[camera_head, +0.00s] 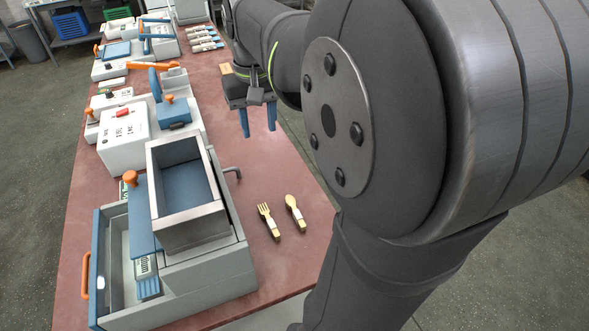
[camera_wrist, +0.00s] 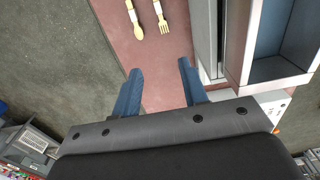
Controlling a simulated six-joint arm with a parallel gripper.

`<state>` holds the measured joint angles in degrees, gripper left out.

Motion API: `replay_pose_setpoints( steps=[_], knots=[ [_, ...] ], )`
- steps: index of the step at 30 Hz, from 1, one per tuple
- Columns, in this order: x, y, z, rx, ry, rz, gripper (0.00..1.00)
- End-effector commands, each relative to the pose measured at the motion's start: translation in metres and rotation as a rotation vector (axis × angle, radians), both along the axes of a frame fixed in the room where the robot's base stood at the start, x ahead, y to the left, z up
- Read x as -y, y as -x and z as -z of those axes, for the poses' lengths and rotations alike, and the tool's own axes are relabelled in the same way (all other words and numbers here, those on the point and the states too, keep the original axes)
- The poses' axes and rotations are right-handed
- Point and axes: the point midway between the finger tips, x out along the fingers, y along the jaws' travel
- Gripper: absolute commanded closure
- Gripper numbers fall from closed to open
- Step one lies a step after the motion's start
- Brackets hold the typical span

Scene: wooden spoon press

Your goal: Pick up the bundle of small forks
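The bundle of small forks (camera_head: 268,221) is pale wood with a white band and a dark end. It lies flat on the reddish table, tines away from the front edge. It also shows at the top of the wrist view (camera_wrist: 162,17). A similar wooden spoon bundle (camera_head: 296,213) lies just to its right, apart from it; in the wrist view the spoon (camera_wrist: 135,22) is left of the fork. My gripper (camera_head: 258,134) has two blue fingers spread apart with nothing between them. It is above the table, farther back than the forks; its fingertips show in the wrist view (camera_wrist: 159,68).
A grey box-shaped press with an open bin (camera_head: 184,190) stands close left of the forks. White machines (camera_head: 125,135) line the table's left side. Several banded bundles (camera_head: 204,40) lie at the far end. The reddish table (camera_head: 293,160) is clear between gripper and forks.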

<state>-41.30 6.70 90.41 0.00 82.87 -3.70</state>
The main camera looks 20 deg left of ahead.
Motion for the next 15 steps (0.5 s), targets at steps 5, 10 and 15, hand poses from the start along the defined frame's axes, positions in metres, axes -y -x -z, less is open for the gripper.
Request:
replay_pose_setpoints(
  steps=[5,10,15],
  knots=[
    [0.001,0.000,0.046,-0.008,0.006,-0.013,0.60],
    [0.007,0.007,0.117,-0.008,0.006,-0.034,0.60],
    [0.011,0.012,0.152,-0.003,0.003,-0.045,0.60]
  ],
)
